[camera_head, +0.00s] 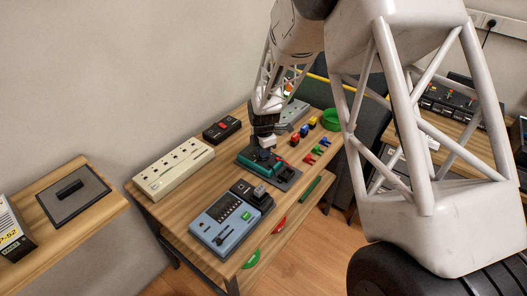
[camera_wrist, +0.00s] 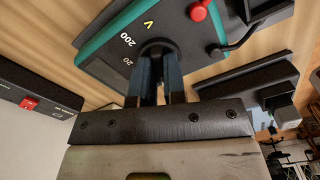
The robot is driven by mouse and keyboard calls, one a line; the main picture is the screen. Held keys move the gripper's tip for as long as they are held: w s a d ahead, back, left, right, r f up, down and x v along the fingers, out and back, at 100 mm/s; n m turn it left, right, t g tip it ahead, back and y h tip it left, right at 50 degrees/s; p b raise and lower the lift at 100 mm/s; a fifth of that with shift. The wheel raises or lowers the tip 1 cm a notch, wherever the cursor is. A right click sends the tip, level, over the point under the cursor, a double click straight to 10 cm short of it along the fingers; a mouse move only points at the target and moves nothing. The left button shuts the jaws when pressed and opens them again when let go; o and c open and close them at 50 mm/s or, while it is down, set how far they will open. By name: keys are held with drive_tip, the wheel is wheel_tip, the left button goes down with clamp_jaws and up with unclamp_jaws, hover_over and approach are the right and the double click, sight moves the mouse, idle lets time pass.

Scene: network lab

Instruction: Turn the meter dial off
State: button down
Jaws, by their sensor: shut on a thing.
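The teal-edged meter (camera_head: 245,159) lies on the wooden table in the head view, partly covered by my arm. In the wrist view its dark face (camera_wrist: 110,62) shows the marks V, 200 and 20, with a red plug (camera_wrist: 198,11) in its edge. The black round dial (camera_wrist: 157,46) sits between my fingertips. My gripper (camera_wrist: 160,66) is shut on the dial, with a finger on either side of it. The dial's pointer is hidden, so its setting cannot be read.
A cream socket strip (camera_head: 173,168), a black box with a red switch (camera_head: 222,128) and a blue-grey device (camera_head: 230,220) stand around the meter. Several coloured blocks and clips lie right of it, near a green bowl (camera_head: 331,119).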

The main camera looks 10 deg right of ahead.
idle(0.4)
drive_tip(key=c, duration=1.2)
unclamp_jaws()
drive_tip(key=shift+r, duration=3.9)
